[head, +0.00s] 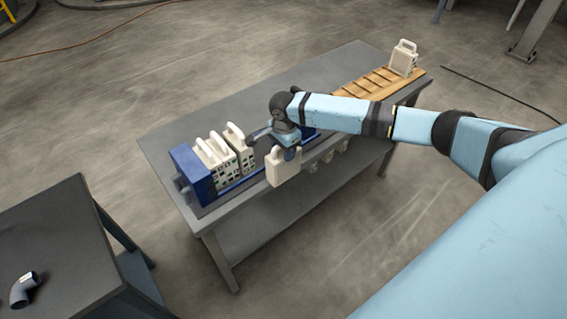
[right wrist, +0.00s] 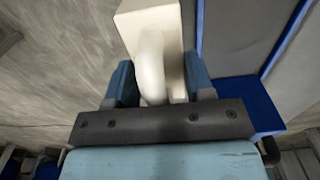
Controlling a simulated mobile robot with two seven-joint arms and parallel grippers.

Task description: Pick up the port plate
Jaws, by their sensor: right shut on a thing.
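My right gripper (head: 287,148) is shut on a cream plate (head: 284,170) by its handle, in front of the press at the near long edge of the grey table. In the right wrist view the plate (right wrist: 165,22) has its looped handle between the two blue fingers of the gripper (right wrist: 160,85). Whether it is the port plate cannot be told, as its faces hardly show. Several similar plates (head: 215,152) stand upright in the blue press (head: 190,178). Another cream plate (head: 403,60) stands on the wooden rack (head: 375,83). My left gripper is not in view.
The grey table (head: 165,140) carries the press and the slotted rack, with bare top behind them. Small pale fittings (head: 343,146) line its near edge. A dark table (head: 60,240) at lower left holds a grey pipe elbow (head: 23,291). Open floor lies between.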

